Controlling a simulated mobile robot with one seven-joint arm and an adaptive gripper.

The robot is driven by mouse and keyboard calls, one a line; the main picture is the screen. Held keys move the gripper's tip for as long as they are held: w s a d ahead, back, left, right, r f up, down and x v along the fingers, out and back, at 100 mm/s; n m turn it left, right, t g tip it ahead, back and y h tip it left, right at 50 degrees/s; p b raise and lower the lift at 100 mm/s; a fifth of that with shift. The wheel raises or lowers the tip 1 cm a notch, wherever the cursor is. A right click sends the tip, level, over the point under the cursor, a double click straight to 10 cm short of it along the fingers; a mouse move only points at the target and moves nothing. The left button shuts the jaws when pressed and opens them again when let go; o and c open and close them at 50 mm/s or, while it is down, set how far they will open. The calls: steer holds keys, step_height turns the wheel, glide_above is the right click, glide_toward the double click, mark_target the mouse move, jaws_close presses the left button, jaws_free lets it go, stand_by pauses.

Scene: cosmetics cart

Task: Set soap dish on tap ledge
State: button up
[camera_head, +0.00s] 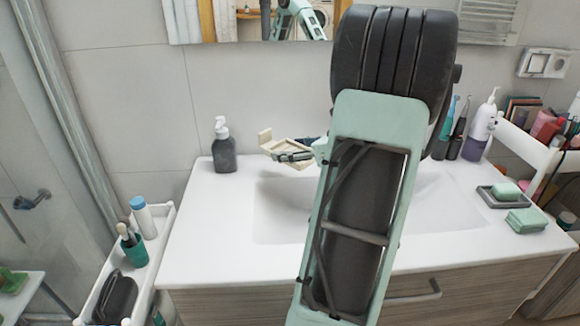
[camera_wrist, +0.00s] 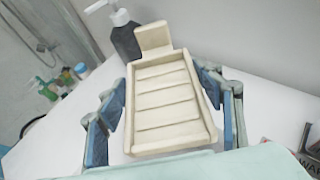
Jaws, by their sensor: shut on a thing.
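The soap dish (camera_wrist: 166,100) is a cream, ribbed, shallow tray with a raised tab at its far end. It fills the middle of the wrist view, between the two blue fingers of my gripper (camera_wrist: 168,112), which are shut on its sides. In the head view the soap dish (camera_head: 286,150) is held above the back left part of the white sink counter, tilted, to the right of the dark pump bottle. My gripper (camera_head: 298,156) shows there only in part, and my arm hides much of the basin. The tap ledge behind my arm is mostly hidden.
The dark pump bottle (camera_head: 223,146) stands at the counter's back left, close to the dish. A green soap on a grey tray (camera_head: 503,195), a purple pump bottle (camera_head: 481,128) and a white rack are at the right. A white cart (camera_head: 143,262) stands at the left. The counter's front left (camera_head: 200,240) is clear.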

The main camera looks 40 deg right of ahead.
glide_above(291, 173)
step_height(291, 173, down, 6)
steer(key=shift+f+b, duration=0.1)
steer(key=shift+b, duration=0.2)
steer(key=shift+w+f, duration=0.1)
steer(key=shift+f, duration=1.55)
steer(key=shift+f+b, duration=0.15)
steer(key=shift+b, duration=0.15)
steer(key=o, duration=1.2)
steer(key=shift+o, duration=0.2)
